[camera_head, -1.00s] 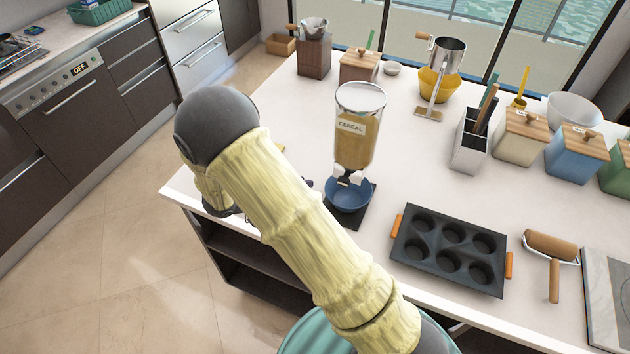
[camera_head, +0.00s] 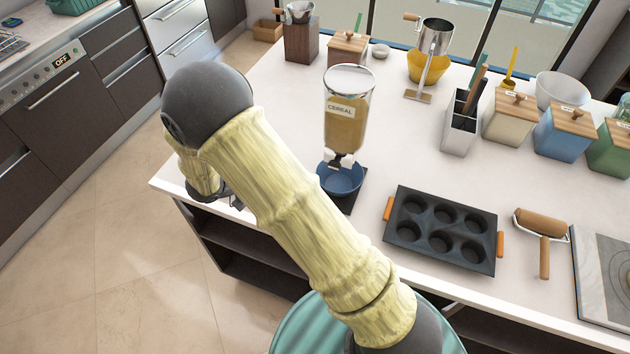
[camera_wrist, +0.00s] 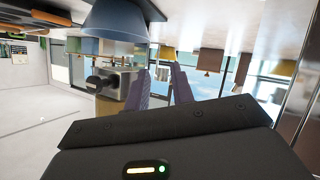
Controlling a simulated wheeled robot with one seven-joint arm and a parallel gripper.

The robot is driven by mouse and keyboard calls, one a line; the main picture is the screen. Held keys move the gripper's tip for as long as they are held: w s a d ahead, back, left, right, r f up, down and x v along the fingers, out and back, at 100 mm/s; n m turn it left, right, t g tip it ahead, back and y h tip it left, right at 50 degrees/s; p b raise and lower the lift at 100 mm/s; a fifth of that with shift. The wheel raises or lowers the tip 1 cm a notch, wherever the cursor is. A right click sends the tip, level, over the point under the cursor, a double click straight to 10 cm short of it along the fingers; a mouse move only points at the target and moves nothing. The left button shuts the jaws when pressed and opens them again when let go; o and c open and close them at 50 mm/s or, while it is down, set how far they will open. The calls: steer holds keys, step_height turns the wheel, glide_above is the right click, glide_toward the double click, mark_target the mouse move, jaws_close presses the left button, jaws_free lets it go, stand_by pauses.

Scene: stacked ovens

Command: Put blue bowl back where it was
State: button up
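The blue bowl (camera_head: 341,181) sits upright on the dark base (camera_head: 346,205) of the cereal dispenser (camera_head: 346,112), directly under its spout. In the wrist view, which is upside down, the bowl (camera_wrist: 118,18) shows at the top, beyond my fingers and apart from them. My gripper (camera_wrist: 161,82) is open, with a clear gap between its two fingers and nothing held. In the head view my forearm mostly hides the gripper; dark parts of my wrist show near the counter's left edge, left of the bowl.
A dark muffin tin (camera_head: 440,232) with orange handles lies right of the bowl, and a rolling pin (camera_head: 541,225) lies beyond it. A utensil holder (camera_head: 461,122) and canisters (camera_head: 558,128) stand farther back. Open floor (camera_head: 120,220) lies left of the counter.

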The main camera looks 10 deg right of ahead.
steer(key=w+d+r+n+t+y, duration=0.25)
steer(key=w+r+n+y, duration=0.2)
steer(key=y, duration=0.45)
steer(key=s+d+r+n+g+y, duration=0.1)
steer(key=s+d+n+g, duration=0.1)
steer(key=s, duration=0.8)
steer(key=s+d+r+n+g+y, duration=0.1)
steer(key=s+d+g, duration=0.3)
steer(key=s, duration=0.7)
steer(key=shift+d+n+y, duration=0.4)
steer(key=shift+n, duration=0.05)
steer(key=shift+w, duration=0.1)
